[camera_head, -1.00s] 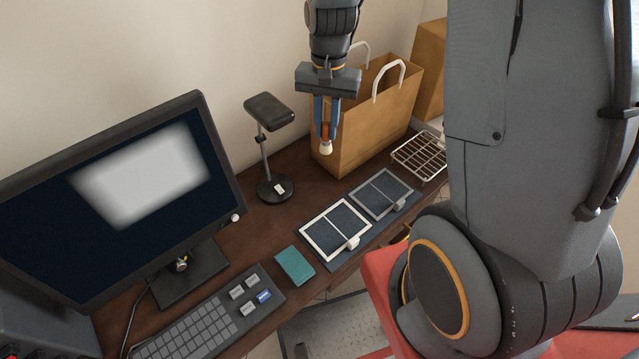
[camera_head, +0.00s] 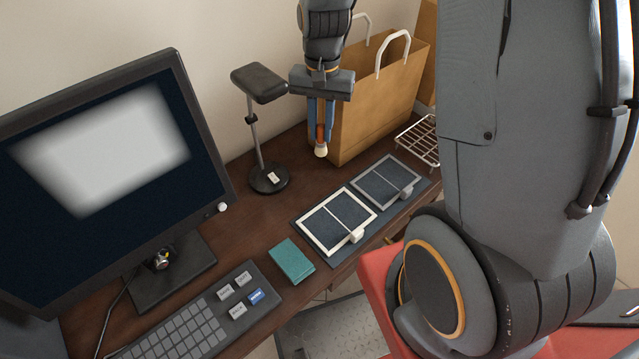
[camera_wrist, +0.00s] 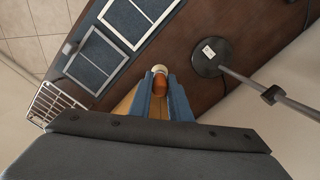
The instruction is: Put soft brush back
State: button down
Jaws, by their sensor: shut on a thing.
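The soft brush (camera_head: 320,150) has an orange-brown handle and a pale, cream tip that points down. My gripper (camera_head: 320,130) is shut on it, with a blue finger on each side, and holds it in the air above the desk in front of the paper bag. In the wrist view the brush (camera_wrist: 160,71) shows its pale tip and orange body between the blue fingers of my gripper (camera_wrist: 160,95). Two framed trays, a white one (camera_head: 313,238) and a grey one (camera_head: 373,203), lie on a dark mat at the desk's front edge.
A brown paper bag (camera_head: 375,105) stands just behind and right of the brush. A wire rack (camera_head: 419,140) is to the right. A black stand (camera_head: 256,135) rises to the left. A monitor (camera_head: 100,165), keyboard (camera_head: 190,322) and teal notebook (camera_head: 291,261) fill the left side.

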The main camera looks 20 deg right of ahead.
jog(key=shift+f+p, duration=1.15)
jog(key=shift+f, duration=4.1)
jog(key=shift+f, duration=0.15)
jog(key=c, duration=1.6)
grip_release()
jog(key=shift+c, duration=0.2)
jog(key=r+b, duration=0.1)
jog(key=r, duration=0.3)
jog(key=r+b, duration=0.1)
jog(key=r, duration=0.3)
jog(key=r+b, duration=0.1)
jog(key=r, duration=0.3)
jog(key=shift+w+d+r, duration=0.15)
jog(key=shift+w+d, duration=0.05)
jog(key=shift+w, duration=0.15)
jog(key=shift+r, duration=0.1)
